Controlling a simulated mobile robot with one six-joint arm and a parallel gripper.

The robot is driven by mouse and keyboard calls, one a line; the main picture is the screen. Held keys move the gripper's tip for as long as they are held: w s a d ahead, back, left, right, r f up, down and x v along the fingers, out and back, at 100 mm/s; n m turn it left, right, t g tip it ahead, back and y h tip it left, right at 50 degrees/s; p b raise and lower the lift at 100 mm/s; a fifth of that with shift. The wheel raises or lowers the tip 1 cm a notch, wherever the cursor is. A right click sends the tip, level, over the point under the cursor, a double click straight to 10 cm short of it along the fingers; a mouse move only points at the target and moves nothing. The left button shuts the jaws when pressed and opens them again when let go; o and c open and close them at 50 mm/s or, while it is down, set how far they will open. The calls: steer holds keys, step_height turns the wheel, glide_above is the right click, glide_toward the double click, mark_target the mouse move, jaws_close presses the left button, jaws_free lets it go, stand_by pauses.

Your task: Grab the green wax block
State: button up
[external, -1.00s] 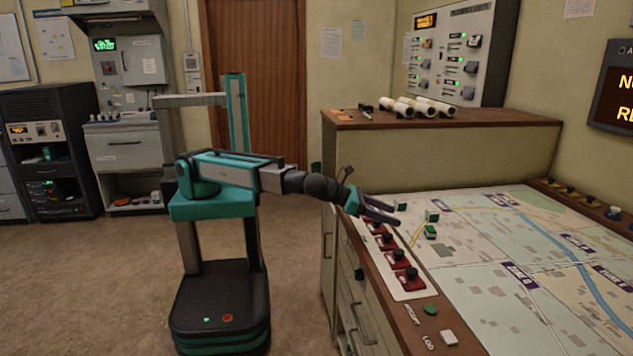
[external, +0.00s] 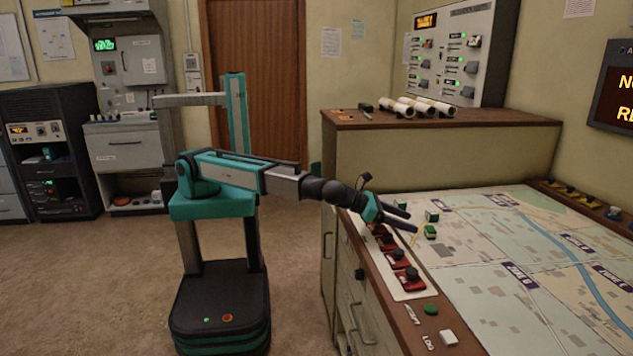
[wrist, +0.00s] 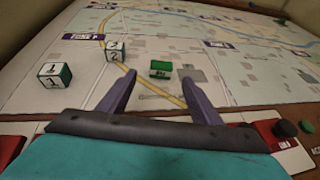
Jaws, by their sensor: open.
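The green wax block (external: 430,232) lies on the map table, just in front of a white-and-green numbered cube (external: 432,216). In the wrist view the green block (wrist: 160,69) shows just beyond and between my fingertips, with a dark mark on its face. My gripper (external: 413,222) is open and empty, pointing down and forward at the map, a little left of the block in the external view. In the wrist view both fingers of my gripper (wrist: 158,79) are apart, with the block apart from them.
The map (external: 490,285) is clear to the right.

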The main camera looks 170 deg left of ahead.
mark_target(427, 228)
steer(key=shift+x, duration=1.3)
steer(key=shift+p+x, duration=0.35)
steer(key=shift+x, duration=2.25)
steer(key=shift+w+r, duration=0.1)
steer(key=c, duration=1.2)
steer(key=shift+o, duration=0.2)
